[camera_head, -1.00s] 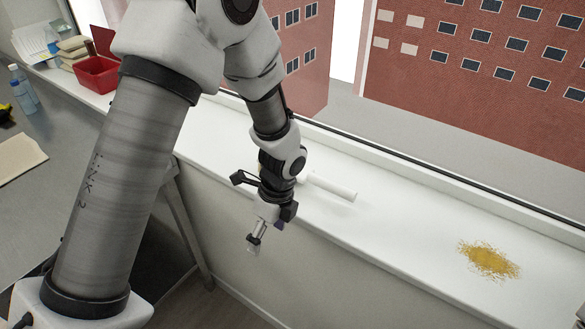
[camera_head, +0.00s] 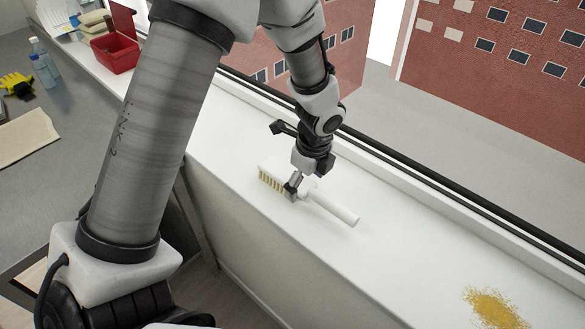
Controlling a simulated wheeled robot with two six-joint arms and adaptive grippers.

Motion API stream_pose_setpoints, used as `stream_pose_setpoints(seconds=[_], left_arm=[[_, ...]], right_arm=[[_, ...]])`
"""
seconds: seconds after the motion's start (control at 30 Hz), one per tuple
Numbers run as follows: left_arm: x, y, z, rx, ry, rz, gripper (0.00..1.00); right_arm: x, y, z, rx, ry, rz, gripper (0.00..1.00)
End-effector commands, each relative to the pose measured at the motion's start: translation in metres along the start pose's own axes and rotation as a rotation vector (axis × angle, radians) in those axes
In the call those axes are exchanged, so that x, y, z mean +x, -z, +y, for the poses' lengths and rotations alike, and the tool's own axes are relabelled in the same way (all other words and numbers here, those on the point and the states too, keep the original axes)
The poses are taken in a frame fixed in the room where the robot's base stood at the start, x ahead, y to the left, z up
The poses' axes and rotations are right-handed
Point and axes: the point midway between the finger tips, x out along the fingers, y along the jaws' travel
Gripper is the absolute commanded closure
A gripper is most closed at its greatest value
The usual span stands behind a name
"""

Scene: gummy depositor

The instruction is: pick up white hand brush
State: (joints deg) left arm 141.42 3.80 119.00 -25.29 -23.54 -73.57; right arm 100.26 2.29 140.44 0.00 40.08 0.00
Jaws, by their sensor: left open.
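The white hand brush (camera_head: 335,208) lies on the white window sill, its handle pointing to the lower right. Its bristles (camera_head: 271,181) show at the left end, facing the front of the sill. My left gripper (camera_head: 291,190) is over the brush, where the head meets the handle, and hides part of it. Its fingers point down and it is open. I cannot tell whether the fingers touch the brush. My right gripper is out of the picture.
The sill (camera_head: 400,260) is clear to the right up to a patch of yellow crumbs (camera_head: 494,308). A red container (camera_head: 115,52) stands at the far left. Bottles (camera_head: 43,62) and yellow-black gloves (camera_head: 17,84) are on the grey table. The window frame runs behind the brush.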

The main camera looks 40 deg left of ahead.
Motion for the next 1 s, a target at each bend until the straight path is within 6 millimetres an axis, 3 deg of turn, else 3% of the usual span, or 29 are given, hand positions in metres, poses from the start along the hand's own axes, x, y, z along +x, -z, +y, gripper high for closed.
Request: stream_pose_setpoints(seconds=[0.13, 0.33, 0.37, 0.5, 0.57, 0.87, 1.0], left_arm=[[0.022, 0.000, 0.001, 0.000, -0.002, 0.001, 0.12], [0.024, 0.000, 0.000, -0.001, 0.000, 0.001, 0.12], [0.024, 0.000, 0.000, -0.001, 0.000, 0.001, 0.16], [0.024, 0.000, 0.000, -0.001, 0.000, 0.001, 0.66], [0.024, 0.000, 0.000, -0.001, -0.001, 0.001, 0.84], [0.023, 0.000, 0.000, -0.001, 0.001, 0.001, 0.84], [0.006, -0.002, -0.001, -0.002, 0.004, 0.000, 0.84]], right_arm=[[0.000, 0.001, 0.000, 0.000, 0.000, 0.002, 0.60], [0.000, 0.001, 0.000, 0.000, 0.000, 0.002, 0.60], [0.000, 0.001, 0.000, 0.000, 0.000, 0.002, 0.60], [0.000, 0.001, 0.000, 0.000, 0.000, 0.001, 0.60], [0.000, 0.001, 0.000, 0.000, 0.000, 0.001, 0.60], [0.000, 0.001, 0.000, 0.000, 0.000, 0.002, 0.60], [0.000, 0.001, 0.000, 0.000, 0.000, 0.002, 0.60]])
